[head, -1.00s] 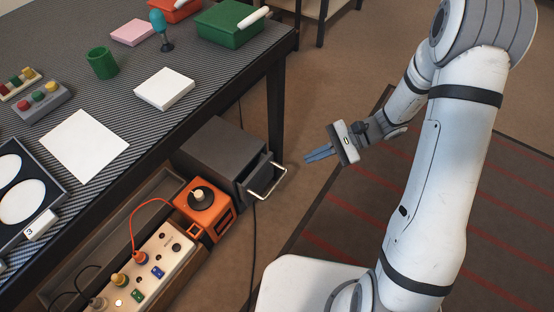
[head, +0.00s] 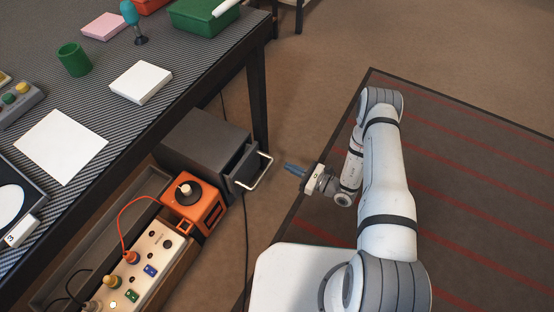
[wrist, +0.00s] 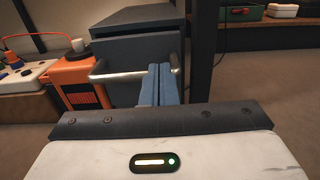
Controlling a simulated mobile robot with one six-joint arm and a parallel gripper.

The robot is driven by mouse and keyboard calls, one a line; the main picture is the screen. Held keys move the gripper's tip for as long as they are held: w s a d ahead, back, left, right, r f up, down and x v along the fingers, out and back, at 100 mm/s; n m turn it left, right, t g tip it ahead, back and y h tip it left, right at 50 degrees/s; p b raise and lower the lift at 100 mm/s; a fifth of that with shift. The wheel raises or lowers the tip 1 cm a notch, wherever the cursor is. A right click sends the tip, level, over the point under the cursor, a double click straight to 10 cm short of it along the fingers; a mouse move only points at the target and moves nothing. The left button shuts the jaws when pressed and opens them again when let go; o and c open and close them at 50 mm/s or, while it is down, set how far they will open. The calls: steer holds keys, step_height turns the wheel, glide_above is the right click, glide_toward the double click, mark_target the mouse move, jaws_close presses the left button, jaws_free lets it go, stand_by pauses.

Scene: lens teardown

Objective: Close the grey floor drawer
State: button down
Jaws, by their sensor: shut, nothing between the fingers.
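The grey floor drawer (head: 243,168) sits in a dark grey cabinet (head: 195,142) on the floor beside the table leg. It stands slightly open, with its silver bar handle (head: 262,174) toward my gripper. My gripper (head: 287,167) is shut and empty, a short way to the right of the handle in the head view. In the wrist view its blue fingers (wrist: 159,84) are together and overlap the handle bar (wrist: 118,76) in the picture, in front of the drawer front (wrist: 130,62). I cannot tell from the wrist view whether they touch it.
An orange box with a knob (head: 193,203) and a white socket panel (head: 145,267) stand left of the cabinet. A black table leg (head: 258,105) rises behind it. A dark cable (head: 246,240) runs along the floor.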

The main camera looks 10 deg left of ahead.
mark_target(253, 149)
steer(key=b+x, duration=0.4)
steer(key=x, duration=0.8)
steer(key=shift+s+a+f, duration=0.1)
steer(key=shift+a, duration=0.05)
steer(key=shift+w+a+b, duration=0.2)
steer(key=shift+a+b, duration=0.1)
steer(key=shift+a, duration=0.15)
steer(key=shift+w+d, duration=0.1)
